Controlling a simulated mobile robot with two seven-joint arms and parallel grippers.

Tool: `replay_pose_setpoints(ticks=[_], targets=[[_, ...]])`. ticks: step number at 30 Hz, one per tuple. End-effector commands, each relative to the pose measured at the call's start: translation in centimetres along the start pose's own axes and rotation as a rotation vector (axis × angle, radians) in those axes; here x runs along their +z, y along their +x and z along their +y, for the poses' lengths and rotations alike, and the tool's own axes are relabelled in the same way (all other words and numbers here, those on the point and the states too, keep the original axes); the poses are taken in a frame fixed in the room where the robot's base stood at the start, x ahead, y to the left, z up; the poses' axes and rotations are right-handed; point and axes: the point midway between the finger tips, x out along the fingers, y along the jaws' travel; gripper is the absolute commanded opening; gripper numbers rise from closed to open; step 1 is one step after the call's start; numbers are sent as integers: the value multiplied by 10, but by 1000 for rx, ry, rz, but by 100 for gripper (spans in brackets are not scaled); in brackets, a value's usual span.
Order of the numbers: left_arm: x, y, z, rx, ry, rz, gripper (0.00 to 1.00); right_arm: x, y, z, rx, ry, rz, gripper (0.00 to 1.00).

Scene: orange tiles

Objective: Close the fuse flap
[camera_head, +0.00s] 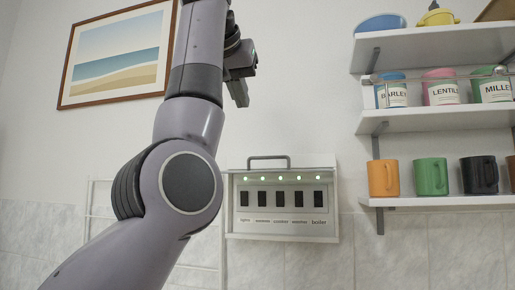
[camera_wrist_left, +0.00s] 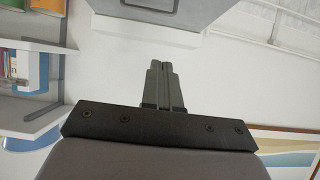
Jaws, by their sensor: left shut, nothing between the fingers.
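The white fuse box (camera_head: 229,210) hangs on the wall in the head view. Its front is open, showing a row of black switches (camera_head: 281,199) with small green lights above. The flap (camera_head: 318,160) with its grey handle (camera_head: 268,158) is at the top edge of the box, raised clear of the switches. My left gripper (camera_head: 242,99) is above and left of the box, apart from it, fingers downward. The left wrist view shows the fingers (camera_wrist_left: 165,70) shut and empty, with a grey-and-white part of the box or flap (camera_wrist_left: 160,18) beyond them. My right gripper is not in view.
Shelves (camera_head: 450,119) with mugs and labelled tins stand right of the box. A framed beach picture (camera_head: 117,53) hangs at upper left. A white rack (camera_head: 96,215) is partly hidden behind my left arm. Wall between box and shelves is clear.

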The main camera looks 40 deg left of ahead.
Motion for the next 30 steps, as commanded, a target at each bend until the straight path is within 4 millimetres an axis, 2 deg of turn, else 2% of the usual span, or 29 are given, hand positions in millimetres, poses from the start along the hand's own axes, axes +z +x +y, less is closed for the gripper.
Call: replay_pose_setpoints(ticks=[4,8,19,30], targets=[[0,3,-1,1,0,-2,0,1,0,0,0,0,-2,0],[0,22,-1,1,-1,-4,0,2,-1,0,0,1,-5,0],[0,101,-1,0,-1,-4,0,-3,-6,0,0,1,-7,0],[21,121,0,1,0,-1,0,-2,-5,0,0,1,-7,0]])
